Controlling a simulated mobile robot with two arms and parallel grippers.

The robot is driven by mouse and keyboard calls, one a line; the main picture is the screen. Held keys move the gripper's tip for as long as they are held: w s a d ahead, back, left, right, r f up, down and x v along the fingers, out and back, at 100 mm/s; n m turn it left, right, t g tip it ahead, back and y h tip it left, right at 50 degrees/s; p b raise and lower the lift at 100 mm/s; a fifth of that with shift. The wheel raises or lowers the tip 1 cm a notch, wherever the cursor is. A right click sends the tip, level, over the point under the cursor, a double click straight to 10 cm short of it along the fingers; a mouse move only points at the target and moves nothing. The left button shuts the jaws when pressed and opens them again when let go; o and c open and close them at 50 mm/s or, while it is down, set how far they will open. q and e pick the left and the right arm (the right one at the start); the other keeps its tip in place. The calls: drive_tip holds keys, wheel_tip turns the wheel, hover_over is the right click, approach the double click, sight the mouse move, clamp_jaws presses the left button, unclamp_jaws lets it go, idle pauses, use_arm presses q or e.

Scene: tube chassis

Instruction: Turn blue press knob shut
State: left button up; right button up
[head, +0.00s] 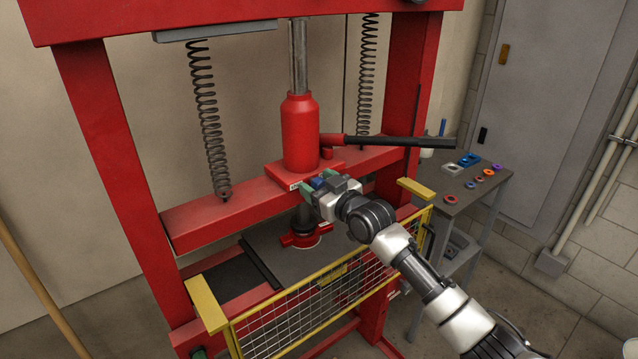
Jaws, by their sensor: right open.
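The blue knob (317,183) sits low on the front of the red press's bottle jack (300,135), just above the red crossbeam. My right gripper (311,190) reaches in from the lower right and is open, with its green-tipped fingers around or just in front of the knob. Whether the fingers touch the knob cannot be told at this size. The gripper body hides part of the jack's base. My left gripper is not in view.
The jack's black-handled lever (385,141) sticks out to the right above my right gripper. A yellow-framed mesh guard (310,300) stands below in front. A grey side table (455,195) with colored rings is at the right. Springs hang on both sides of the jack.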

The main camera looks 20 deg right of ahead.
drive_tip(key=c, duration=0.9)
drive_tip(key=m+p, duration=0.1)
drive_tip(key=m, duration=0.8)
drive_tip(key=shift+m+p, duration=0.3)
drive_tip(key=shift+p, duration=0.1)
drive_tip(key=m, duration=0.2)
drive_tip(key=m+p, duration=0.1)
drive_tip(key=m, duration=0.1)
drive_tip(key=shift+d+m+t+h, duration=0.1)
drive_tip(key=shift+m+t+h, duration=0.2)
drive_tip(key=shift+m+p, duration=0.65)
drive_tip(key=shift+m, duration=1.25)
